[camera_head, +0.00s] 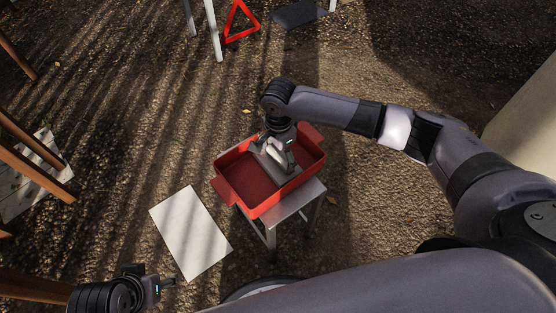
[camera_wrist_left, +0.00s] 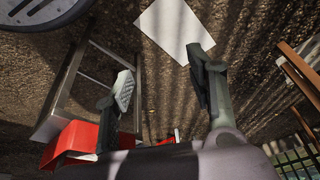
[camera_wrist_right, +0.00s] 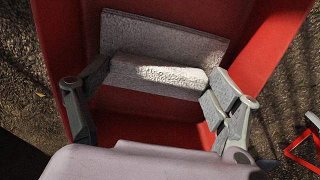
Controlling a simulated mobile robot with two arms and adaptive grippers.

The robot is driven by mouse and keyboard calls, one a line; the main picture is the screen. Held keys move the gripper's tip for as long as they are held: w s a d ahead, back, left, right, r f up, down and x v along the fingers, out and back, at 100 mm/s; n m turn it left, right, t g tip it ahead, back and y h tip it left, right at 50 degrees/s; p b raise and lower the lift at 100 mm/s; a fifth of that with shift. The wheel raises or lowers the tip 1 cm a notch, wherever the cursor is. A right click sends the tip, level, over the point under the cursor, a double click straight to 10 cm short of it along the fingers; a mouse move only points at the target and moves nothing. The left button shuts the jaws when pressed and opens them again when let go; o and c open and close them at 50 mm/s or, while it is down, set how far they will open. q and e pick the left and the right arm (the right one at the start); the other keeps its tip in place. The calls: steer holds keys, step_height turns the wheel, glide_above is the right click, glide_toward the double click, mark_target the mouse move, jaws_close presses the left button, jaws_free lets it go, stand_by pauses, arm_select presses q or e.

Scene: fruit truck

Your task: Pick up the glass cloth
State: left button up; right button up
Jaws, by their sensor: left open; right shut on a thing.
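The grey glass cloth (camera_wrist_right: 160,42) lies inside the red tray (camera_head: 232,196), with a raised fold across it in the right wrist view. My right gripper (camera_head: 281,152) reaches down into the tray and is shut on the cloth, one finger at each end of the fold. In the head view the gripper partly hides the cloth (camera_head: 266,162). My left gripper (camera_wrist_left: 165,85) is open and empty. It shows at the lower left of the head view, apart from the tray.
The tray sits on a small metal stand (camera_head: 292,203). A white sheet (camera_head: 190,232) lies on the gravel left of it. A red warning triangle (camera_head: 240,24) and a dark mat (camera_head: 299,13) are at the back. Wooden legs (camera_head: 35,172) stand at the left.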

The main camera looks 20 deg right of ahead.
steer(key=c, duration=0.5)
steer(key=shift+r, duration=0.55)
step_height(320, 180, up, 11)
steer(key=p, duration=0.4)
step_height(320, 180, up, 7)
steer(key=p, duration=0.2)
glide_above(278, 156)
arm_select(q)
step_height(278, 156, down, 18)
steer(key=s+g, duration=0.1)
arm_select(e)
steer(key=shift+r, duration=0.5)
arm_select(q)
steer(key=shift+s+d, duration=0.1)
